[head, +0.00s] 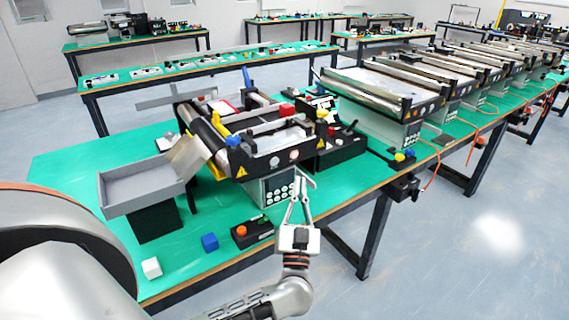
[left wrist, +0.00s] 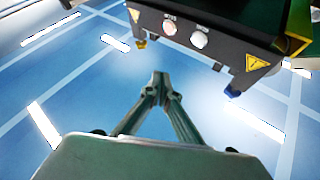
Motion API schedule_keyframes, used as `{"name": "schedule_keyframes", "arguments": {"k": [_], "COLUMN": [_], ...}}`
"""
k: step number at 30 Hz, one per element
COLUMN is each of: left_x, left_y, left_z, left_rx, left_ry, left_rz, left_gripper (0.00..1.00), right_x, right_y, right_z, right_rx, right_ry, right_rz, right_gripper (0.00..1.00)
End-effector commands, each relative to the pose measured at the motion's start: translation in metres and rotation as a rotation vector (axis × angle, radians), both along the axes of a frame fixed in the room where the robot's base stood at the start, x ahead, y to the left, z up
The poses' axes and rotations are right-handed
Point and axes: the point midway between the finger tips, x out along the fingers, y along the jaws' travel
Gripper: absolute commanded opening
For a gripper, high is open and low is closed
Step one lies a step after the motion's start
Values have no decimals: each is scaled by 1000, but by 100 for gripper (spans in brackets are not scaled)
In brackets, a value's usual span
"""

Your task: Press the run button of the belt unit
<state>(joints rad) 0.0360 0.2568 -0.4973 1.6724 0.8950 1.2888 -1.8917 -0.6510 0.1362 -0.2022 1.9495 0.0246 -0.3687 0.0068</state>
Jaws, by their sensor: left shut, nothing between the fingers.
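The belt unit (head: 262,143) stands on the green table, with a dark front panel and yellow warning triangles. Two round pale buttons sit on that panel, a left button (head: 275,161) and a right button (head: 294,154). The panel also shows in the left wrist view, with the two buttons (left wrist: 169,27) (left wrist: 198,39) side by side. Their labels are too small to read, so I cannot tell which is run. My left gripper (head: 303,178) is shut and empty, just in front of and below the panel, apart from the buttons. Its closed fingertips (left wrist: 160,80) point toward the panel. My right gripper is out of view.
A small control box (head: 251,233) with orange and green knobs lies on the table near my left gripper. More conveyors (head: 385,92) stand behind right.

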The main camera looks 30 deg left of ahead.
Motion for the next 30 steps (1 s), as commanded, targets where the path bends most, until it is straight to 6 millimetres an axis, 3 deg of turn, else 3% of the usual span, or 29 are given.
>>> {"name": "schedule_keyframes", "arguments": {"k": [14,30], "left_x": [3,28], "left_y": [7,67], "left_z": [0,1], "left_rx": [2,3], "left_ry": [-2,0], "left_rz": [1,2], "left_gripper": [0,0], "right_x": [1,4], "right_y": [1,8], "right_z": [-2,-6], "right_rx": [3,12], "right_ry": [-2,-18], "right_rz": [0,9], "right_gripper": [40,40]}}
